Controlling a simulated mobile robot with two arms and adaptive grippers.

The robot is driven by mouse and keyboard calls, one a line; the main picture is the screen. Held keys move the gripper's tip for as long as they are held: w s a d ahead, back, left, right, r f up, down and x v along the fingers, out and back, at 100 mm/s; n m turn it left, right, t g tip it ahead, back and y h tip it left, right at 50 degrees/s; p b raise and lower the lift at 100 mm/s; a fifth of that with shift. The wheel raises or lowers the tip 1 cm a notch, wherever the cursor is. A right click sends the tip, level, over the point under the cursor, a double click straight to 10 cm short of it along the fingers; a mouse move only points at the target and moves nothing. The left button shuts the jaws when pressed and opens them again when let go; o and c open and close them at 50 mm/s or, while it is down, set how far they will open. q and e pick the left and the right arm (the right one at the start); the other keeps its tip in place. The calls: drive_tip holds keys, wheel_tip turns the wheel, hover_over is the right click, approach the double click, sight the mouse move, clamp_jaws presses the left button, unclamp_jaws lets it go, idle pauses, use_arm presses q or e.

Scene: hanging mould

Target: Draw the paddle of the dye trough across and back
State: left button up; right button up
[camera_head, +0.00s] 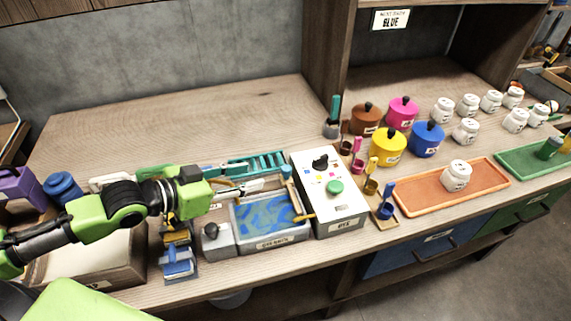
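The dye trough (256,243) is a grey, shallow tray with swirled blue and olive liquid, at the front edge of the bench. A small yellow lever-like piece (303,218) lies over its right rim, and a teal-topped upright piece (286,173) stands at its back right corner. I cannot tell for sure which is the paddle. My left gripper (254,185) reaches in from the left, over the trough's back edge. Its fingers look parted and nothing shows between them. They appear apart from both pieces. My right gripper is out of view.
A white control box (348,205) with a green button stands right of the trough. A grey block with a knob (218,240) stands left. A teal rack (258,163) lies behind. Lidded pots, ladles, white jars and an orange tray (410,205) fill the right. The back left bench is clear.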

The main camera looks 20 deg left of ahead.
sight(285, 169)
use_arm(q)
drive_tip(key=x, duration=0.6)
drive_tip(key=shift+d+r, duration=0.1)
drive_tip(key=shift+r, duration=0.05)
drive_tip(key=x, duration=0.6)
drive_tip(key=shift+p, duration=0.4)
drive_tip(key=shift+w+d+f, duration=0.3)
drive_tip(key=shift+w+f, duration=0.1)
drive_tip(key=shift+f, duration=0.05)
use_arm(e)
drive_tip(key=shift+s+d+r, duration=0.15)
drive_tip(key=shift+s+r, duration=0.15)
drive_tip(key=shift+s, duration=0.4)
use_arm(q)
clamp_jaws()
